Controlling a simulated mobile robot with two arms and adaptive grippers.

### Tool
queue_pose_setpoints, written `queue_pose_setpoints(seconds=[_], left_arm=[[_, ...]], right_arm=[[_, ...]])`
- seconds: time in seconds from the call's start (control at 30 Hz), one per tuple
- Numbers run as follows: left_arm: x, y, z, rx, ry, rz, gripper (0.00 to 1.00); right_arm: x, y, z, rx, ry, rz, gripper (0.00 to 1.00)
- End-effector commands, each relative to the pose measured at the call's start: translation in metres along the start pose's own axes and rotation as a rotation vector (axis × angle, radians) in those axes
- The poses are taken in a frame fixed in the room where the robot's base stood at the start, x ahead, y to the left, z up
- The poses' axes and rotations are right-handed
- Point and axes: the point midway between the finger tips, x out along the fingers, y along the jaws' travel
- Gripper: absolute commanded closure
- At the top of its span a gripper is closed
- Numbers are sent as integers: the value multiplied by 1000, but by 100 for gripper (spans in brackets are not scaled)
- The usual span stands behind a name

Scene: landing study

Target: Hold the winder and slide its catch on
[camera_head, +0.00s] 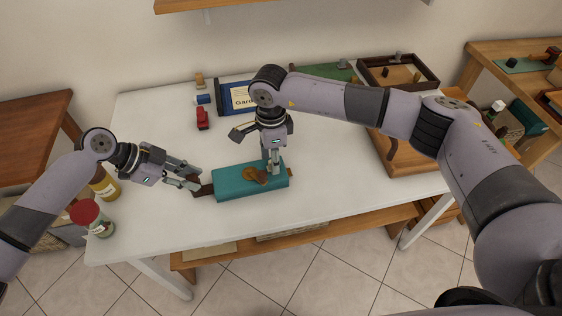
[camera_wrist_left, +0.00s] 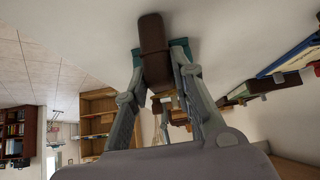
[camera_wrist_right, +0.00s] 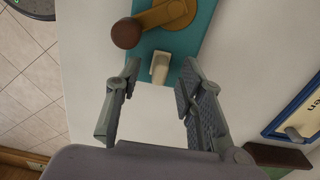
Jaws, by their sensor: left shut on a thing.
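The winder is a teal box (camera_head: 228,186) lying on the white table, with a brown handle (camera_head: 203,190) at its left end and an ochre crank (camera_head: 252,174) on top. My left gripper (camera_head: 190,183) is shut on the brown handle, which also shows between its fingers in the left wrist view (camera_wrist_left: 153,50). My right gripper (camera_head: 272,166) is over the box's right part, pointing down. In the right wrist view its fingers (camera_wrist_right: 160,72) are open, with a small cream catch (camera_wrist_right: 160,66) between the tips and gaps at both sides. The crank's brown knob (camera_wrist_right: 126,33) lies beside it.
A red-lidded jar (camera_head: 90,217) and a yellow bottle (camera_head: 104,187) stand at the table's left edge. Behind are a small red object (camera_head: 202,118), a blue framed card (camera_head: 228,98) and a wooden tray (camera_head: 431,83). The front right of the white table (camera_head: 340,190) is clear.

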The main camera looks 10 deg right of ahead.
Motion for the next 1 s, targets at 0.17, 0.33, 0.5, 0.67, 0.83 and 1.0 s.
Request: queue_pose_setpoints(seconds=[0.17,0.33,0.5,0.67,0.83,1.0], left_arm=[[0,0,0,-1,0,1,100],[0,0,0,-1,0,1,100],[0,0,0,-1,-1,1,100],[0,0,0,-1,-1,1,100],[0,0,1,-1,-1,1,100],[0,0,1,-1,-1,1,100]], right_arm=[[-27,-1,0,-1,-1,-5,64],[-65,-2,0,0,-1,-6,64],[-96,-1,0,0,-1,-4,64],[-113,-1,0,0,0,-2,64],[-118,0,0,0,-1,-1,64],[-118,0,0,0,-1,-1,64]])
